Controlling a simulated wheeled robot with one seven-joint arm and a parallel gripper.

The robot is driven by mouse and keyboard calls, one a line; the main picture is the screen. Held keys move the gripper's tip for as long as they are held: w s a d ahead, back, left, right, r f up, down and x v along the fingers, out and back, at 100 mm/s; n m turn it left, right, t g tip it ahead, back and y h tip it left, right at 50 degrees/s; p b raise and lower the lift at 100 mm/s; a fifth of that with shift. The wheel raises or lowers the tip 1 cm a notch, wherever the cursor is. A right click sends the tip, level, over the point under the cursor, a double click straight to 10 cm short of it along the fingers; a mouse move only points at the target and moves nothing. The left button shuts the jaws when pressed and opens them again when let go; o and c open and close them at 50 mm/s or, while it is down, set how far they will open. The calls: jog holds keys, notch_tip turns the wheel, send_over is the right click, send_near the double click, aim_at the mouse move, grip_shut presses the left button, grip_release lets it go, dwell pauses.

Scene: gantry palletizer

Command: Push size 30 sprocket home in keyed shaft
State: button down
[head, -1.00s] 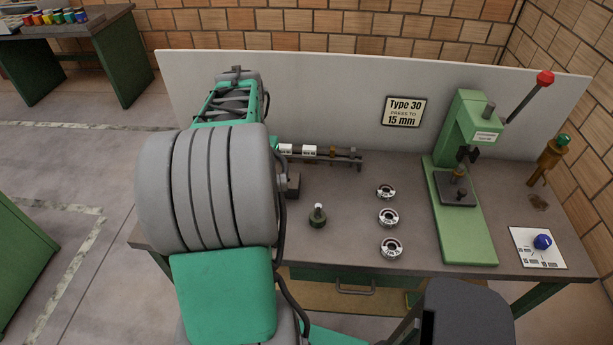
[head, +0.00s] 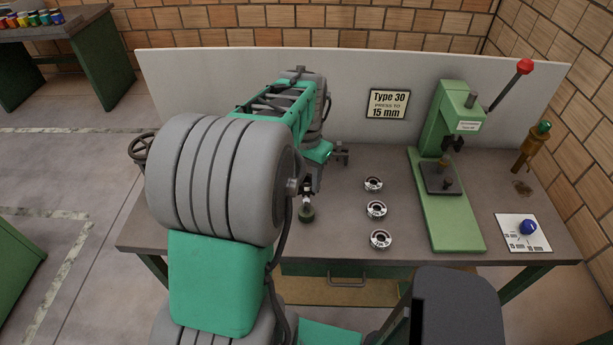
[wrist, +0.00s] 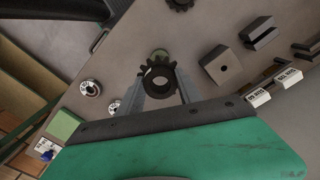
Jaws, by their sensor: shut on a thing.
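A dark toothed sprocket (wrist: 146,82) with a round hole shows in the wrist view between the two fingers of my gripper (wrist: 160,88). My gripper is shut on it. A pale greenish round piece (wrist: 160,53) shows just beyond the sprocket; I cannot tell whether the two touch. In the head view my gripper (head: 308,190) is right above a small dark green round piece (head: 307,214) on the bench, and my arm partly hides it. The keyed shaft cannot be told apart clearly. A green arbor press (head: 447,205) with a red-knobbed lever stands on the right.
Three metal rings (head: 376,209) lie in a row on the bench (head: 345,235) between my gripper and the press. The wrist view shows another dark toothed wheel (wrist: 180,4), a holed block (wrist: 223,66) and white labels (wrist: 258,98). A blue button (head: 528,227) is at right.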

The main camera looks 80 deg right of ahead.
aim_at(306, 201)
jog(key=shift+f+b, duration=1.3)
jog(key=shift+f, duration=1.05)
jog(key=shift+f, duration=0.4)
jog(key=shift+f+b, duration=1.75)
jog(key=shift+f, duration=0.65)
jog(key=c, duration=0.7)
grip_release()
notch_tip(306, 201, up, 8)
jog(key=shift+f+b, duration=0.1)
jog(key=shift+b, duration=0.45)
